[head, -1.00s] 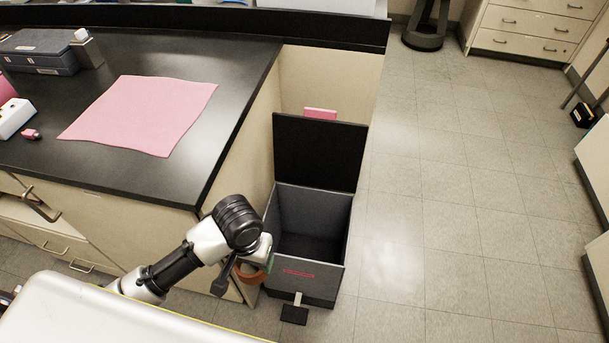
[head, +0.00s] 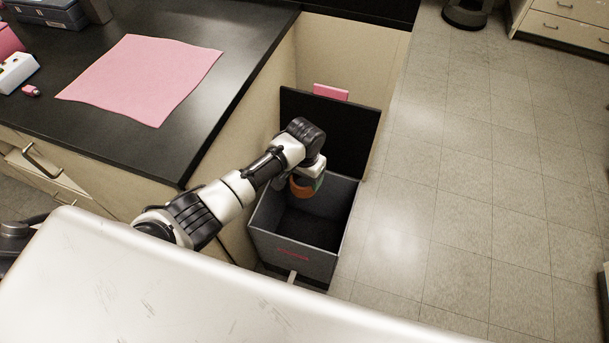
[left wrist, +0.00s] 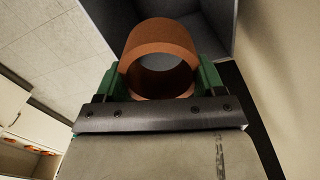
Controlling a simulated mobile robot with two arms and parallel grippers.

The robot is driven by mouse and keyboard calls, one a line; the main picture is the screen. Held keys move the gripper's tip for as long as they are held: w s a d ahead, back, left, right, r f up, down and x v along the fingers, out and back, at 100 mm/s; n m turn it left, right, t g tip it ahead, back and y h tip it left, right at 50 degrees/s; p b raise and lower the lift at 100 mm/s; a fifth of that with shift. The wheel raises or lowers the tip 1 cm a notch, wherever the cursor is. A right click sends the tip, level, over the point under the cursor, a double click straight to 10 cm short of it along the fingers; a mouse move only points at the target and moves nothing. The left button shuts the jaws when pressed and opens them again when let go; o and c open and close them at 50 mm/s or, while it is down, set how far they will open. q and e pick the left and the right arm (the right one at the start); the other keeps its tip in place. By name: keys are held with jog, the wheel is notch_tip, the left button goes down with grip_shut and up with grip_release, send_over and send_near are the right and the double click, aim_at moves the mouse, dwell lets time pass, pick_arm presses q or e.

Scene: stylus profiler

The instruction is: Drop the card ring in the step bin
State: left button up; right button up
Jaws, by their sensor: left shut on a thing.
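The card ring (head: 302,189) is a brown-orange tube held at the end of my left arm in the head view. My left gripper (head: 308,180) is shut on it, over the open top of the step bin (head: 291,258). In the left wrist view the card ring (left wrist: 160,40) sits between the green fingers of the left gripper (left wrist: 158,82), with the bin's grey inside (left wrist: 203,30) beyond it. The bin is a dark grey box with its black lid (head: 335,130) raised. My right gripper is not in view.
The black counter (head: 215,105) with a pink mat (head: 145,78) stands left of the bin. A pink item (head: 330,92) shows behind the lid. The tiled floor (head: 440,200) to the right is clear. The bin's pedal (head: 291,277) is at its front, partly hidden.

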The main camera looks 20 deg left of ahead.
aim_at(304, 191)
pick_arm(q)
notch_tip(304, 191, down, 8)
jog(key=b, duration=0.4)
dwell(0.3)
jog(key=o, duration=1.4)
jog(key=shift+r, duration=0.1)
notch_tip(304, 191, up, 11)
jog(key=shift+f+p, duration=0.15)
jog(key=shift+p, duration=0.85)
